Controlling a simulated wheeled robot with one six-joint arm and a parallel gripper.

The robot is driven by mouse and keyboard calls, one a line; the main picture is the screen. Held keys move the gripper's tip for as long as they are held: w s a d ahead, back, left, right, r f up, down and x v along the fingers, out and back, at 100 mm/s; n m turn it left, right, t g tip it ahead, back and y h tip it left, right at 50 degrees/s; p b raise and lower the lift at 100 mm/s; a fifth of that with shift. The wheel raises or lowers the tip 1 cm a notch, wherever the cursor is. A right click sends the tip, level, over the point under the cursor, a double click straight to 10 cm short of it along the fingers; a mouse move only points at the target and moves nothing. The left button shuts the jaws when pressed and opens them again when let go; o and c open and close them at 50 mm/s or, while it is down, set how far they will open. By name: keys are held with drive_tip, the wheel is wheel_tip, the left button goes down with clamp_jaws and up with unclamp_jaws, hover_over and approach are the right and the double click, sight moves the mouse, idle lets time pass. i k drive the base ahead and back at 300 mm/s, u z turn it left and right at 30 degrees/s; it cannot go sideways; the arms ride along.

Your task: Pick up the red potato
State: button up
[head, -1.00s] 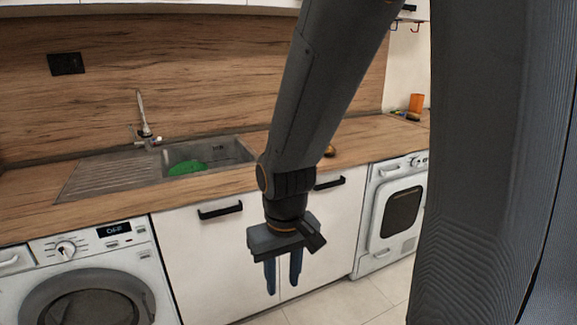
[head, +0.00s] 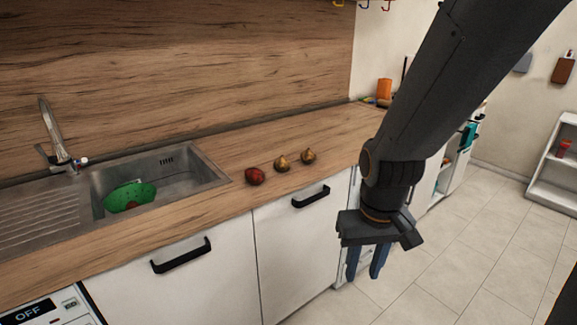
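The red potato (head: 255,176) lies on the wooden countertop, just right of the sink. Two yellow-brown potatoes or onions, a nearer one (head: 282,164) and a farther one (head: 308,156), lie to its right in a row. My gripper (head: 366,262) hangs with its blue fingers pointing down, in front of the cabinets and to the right of the red potato in the picture. The fingers are apart with nothing between them. The gripper does not touch the potato.
A steel sink (head: 208,165) with a green item (head: 130,196) in it is on the left. The wooden countertop (head: 225,140) is clear behind the potatoes. An orange container (head: 384,90) stands at the far end. White cabinets with black handles (head: 311,196) front the counter. Tiled floor (head: 470,250) lies open at right.

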sight(255, 176)
drive_tip(key=z, duration=0.1)
drive_tip(key=i, duration=1.35)
drive_tip(key=u, duration=0.1)
